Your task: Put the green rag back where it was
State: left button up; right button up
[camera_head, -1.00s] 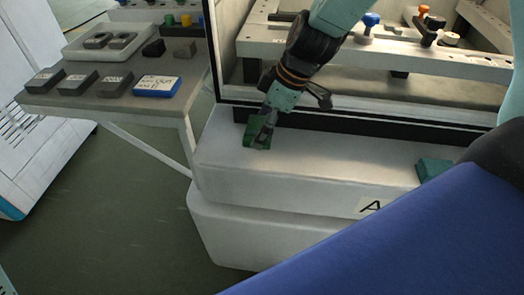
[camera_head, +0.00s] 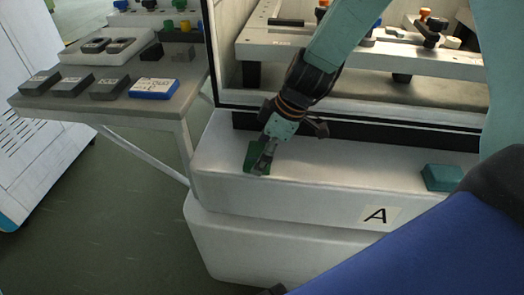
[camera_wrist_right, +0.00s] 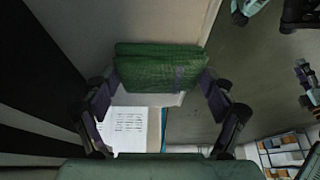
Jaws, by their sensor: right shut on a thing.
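The green rag (camera_head: 251,156) is a folded dark green cloth at the left end of the white ledge. My right gripper (camera_head: 263,160) is shut on it. In the right wrist view, the rag (camera_wrist_right: 160,66) spans between the two fingers of the gripper (camera_wrist_right: 160,84). The rag looks tilted; I cannot tell whether it touches the ledge. My left gripper is not in view.
The white ledge (camera_head: 310,180) carries an "A" label (camera_head: 378,215) and a teal block (camera_head: 442,177) at right. A side table (camera_head: 190,95) at left holds dark blocks and a blue-white block (camera_head: 153,88).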

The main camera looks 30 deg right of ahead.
jog(key=shift+f, duration=0.2)
jog(key=o, duration=1.1)
jog(key=shift+r, duration=0.1)
jog(key=shift+c, duration=0.2)
jog(key=shift+r+p, duration=0.25)
jog(key=shift+p, duration=0.05)
jog(key=p+v, duration=1)
jog(key=v, duration=0.2)
jog(key=shift+w, duration=0.1)
